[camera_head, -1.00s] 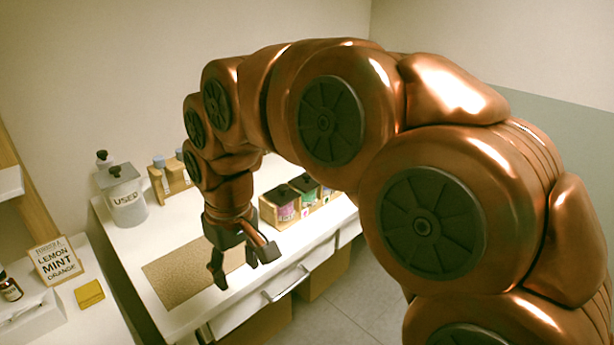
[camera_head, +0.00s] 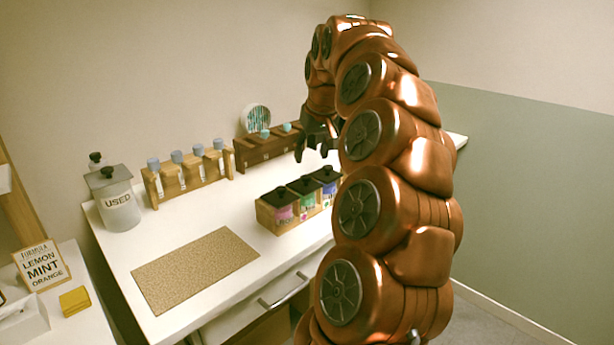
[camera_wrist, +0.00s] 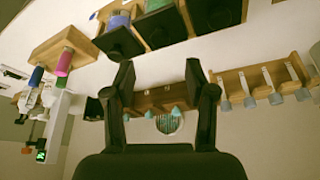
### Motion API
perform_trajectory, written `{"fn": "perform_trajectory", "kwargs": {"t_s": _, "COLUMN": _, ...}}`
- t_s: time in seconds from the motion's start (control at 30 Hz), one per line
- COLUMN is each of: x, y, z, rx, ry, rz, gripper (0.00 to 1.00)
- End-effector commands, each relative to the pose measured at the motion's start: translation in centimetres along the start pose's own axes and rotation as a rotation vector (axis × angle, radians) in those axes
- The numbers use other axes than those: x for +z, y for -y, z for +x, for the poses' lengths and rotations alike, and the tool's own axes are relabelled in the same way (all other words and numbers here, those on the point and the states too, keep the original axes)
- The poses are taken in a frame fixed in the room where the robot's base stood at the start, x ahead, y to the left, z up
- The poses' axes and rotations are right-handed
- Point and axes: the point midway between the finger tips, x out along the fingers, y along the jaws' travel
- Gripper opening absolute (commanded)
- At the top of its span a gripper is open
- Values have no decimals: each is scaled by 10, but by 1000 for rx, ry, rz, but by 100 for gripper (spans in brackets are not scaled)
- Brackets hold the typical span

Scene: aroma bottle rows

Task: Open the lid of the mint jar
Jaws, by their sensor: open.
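Three jars with black lids stand in a wooden holder (camera_head: 280,230) near the front of the table. Their labels are pink (camera_head: 284,213), green (camera_head: 307,202) and purple-blue (camera_head: 329,189). I cannot read a mint name on any; the green jar is in the middle. All three lids are on. My gripper (camera_head: 314,152) is open and empty, above the table behind the jars' right end. In the wrist view my gripper (camera_wrist: 160,72) has its fingers apart, with the jar holder (camera_wrist: 195,33) along the top edge, beyond the fingertips.
Behind are bottle racks (camera_head: 188,185) and (camera_head: 268,150), and a round patterned disc (camera_head: 255,118). A grey USED container (camera_head: 119,208) stands left. A brown mat (camera_head: 195,270) lies bare. The formula sign (camera_head: 42,266) reads lemon, mint, orange.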

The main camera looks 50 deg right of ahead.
Motion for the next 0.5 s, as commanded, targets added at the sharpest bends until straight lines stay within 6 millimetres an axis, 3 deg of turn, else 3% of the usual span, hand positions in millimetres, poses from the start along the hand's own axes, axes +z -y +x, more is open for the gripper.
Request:
{"fn": "perform_trajectory", "kwargs": {"t_s": 0.23, "x": 1, "y": -1, "z": 17, "rx": 1, "ry": 4, "rz": 0, "gripper": 56}}
{"fn": "perform_trajectory", "kwargs": {"t_s": 0.5, "x": 0, "y": 0, "z": 56, "rx": 0, "ry": 4, "rz": -1, "gripper": 56}}
